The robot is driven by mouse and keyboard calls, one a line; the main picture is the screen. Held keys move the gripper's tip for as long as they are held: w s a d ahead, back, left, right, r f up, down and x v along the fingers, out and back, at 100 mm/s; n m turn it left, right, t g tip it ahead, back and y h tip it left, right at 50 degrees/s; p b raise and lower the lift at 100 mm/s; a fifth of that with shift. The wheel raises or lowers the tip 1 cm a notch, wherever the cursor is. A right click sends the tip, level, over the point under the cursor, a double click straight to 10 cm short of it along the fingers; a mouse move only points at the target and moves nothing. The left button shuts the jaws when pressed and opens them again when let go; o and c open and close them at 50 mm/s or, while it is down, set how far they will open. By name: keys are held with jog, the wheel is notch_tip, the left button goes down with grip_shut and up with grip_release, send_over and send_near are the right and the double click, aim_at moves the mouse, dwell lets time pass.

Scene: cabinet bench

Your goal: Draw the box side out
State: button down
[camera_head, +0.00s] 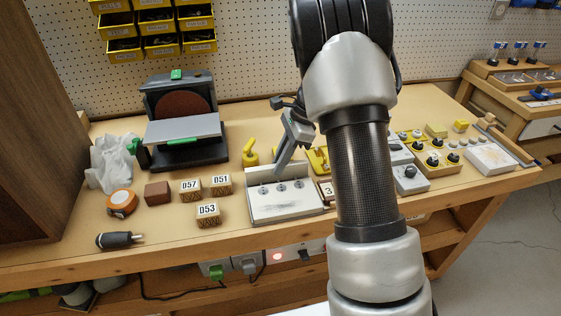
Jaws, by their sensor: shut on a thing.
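A light grey metal box (287,207) sits near the front of the bench, left of my arm. Its top carries a row of round fittings and its front face is scuffed. An upright pale panel, which looks like the box side (262,174), stands at the back of the box. My gripper (280,170) comes down from behind my arm, tilted, with its tips at the top of this panel. It is shut on the panel; the exact contact is small and hard to make out.
Wooden blocks labelled D57 (190,190), D51 (221,183) and D53 (208,214) stand left of the box. A disc sander (184,140) and a yellow handled part (250,153) are behind.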

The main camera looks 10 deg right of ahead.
jog(key=c, duration=1.7)
grip_release()
jog(key=shift+w, duration=0.35)
jog(key=shift+s, duration=0.1)
jog(key=p+v, duration=0.3)
jog(key=v, duration=1.4)
jog(key=shift+r, duration=0.3)
